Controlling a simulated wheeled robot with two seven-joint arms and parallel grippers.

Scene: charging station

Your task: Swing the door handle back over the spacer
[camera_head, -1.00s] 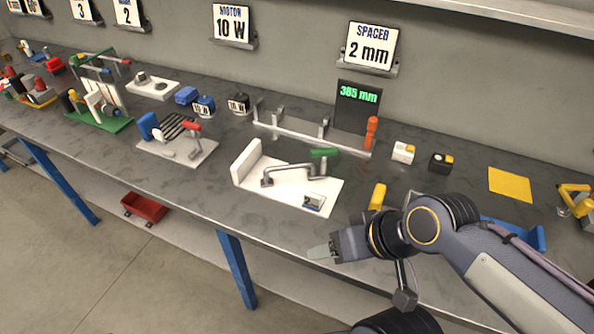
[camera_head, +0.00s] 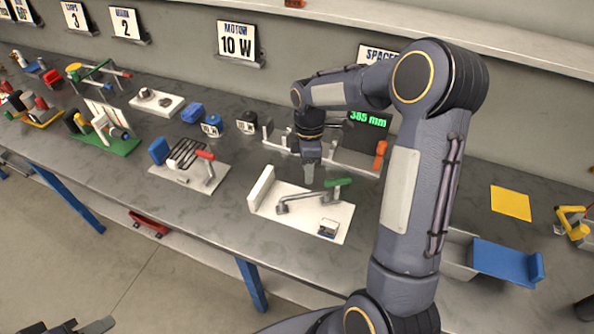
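A white fixture board (camera_head: 338,209) with an upright white block at its left end lies on the bench. On it is a grey door handle (camera_head: 296,200), with a green grip (camera_head: 338,183) near its right end. A small silvery block (camera_head: 328,228) sits near the board's front right edge; I cannot tell whether it is the spacer. My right gripper (camera_head: 309,181) points down just behind the handle in the picture. Whether it touches the handle or is open is unclear. My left gripper (camera_head: 98,325) shows only partly at the bottom left, away from the board.
A grey rail fixture (camera_head: 350,163) with an orange handle (camera_head: 380,155) and a green-lit display (camera_head: 368,119) stand behind. Another board with a red-handled clamp (camera_head: 205,155) lies to the left. My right arm hides much of the right bench. A blue tray (camera_head: 505,262) lies at right.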

